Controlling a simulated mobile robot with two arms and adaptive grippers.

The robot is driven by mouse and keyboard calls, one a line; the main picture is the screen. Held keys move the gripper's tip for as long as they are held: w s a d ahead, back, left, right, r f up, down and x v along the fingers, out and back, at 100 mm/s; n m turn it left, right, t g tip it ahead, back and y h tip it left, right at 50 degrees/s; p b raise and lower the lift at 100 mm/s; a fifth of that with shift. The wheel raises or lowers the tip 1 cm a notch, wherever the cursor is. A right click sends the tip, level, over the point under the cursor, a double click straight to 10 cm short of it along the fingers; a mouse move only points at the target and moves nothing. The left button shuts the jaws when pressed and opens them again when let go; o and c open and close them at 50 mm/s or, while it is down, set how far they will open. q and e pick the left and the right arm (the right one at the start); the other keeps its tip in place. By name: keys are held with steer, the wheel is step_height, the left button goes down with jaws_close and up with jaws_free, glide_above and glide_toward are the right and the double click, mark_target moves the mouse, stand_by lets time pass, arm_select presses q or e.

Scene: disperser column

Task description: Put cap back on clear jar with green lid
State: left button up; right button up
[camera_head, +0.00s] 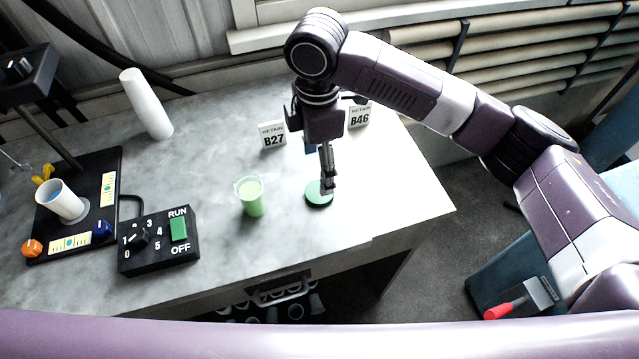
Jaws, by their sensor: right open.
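The clear jar (251,197) stands upright and uncapped on the counter, with pale green contents. The green lid (318,195) lies flat on the counter to the right of the jar, apart from it. My right gripper (328,189) points down right over the lid, its fingers overlapping the lid's right part in the picture. The gripper is open; whether its fingertips touch the lid I cannot tell. My left gripper is not in view.
Two signs, B27 (272,135) and B46 (360,115), stand behind the lid. A black control box (158,241), a disperser stand with a white cup (62,201) and a white cylinder (146,104) are to the left. The counter's front edge is near.

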mark_target(318, 191)
steer(key=shift+s+f, duration=0.2)
steer(key=shift+f, duration=0.4)
steer(key=shift+w+f, duration=0.1)
steer(key=shift+f, duration=0.65)
steer(key=shift+f+p, duration=0.35)
steer(key=shift+p, duration=0.15)
step_height(318, 191, down, 4)
steer(key=shift+d+r+p, duration=0.15)
steer(key=shift+r+p, duration=0.05)
steer(key=shift+p, duration=0.35)
steer(key=shift+f, duration=0.4)
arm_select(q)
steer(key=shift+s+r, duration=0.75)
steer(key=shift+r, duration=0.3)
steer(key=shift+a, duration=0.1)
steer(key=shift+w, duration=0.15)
arm_select(e)
steer(key=c, duration=0.8)
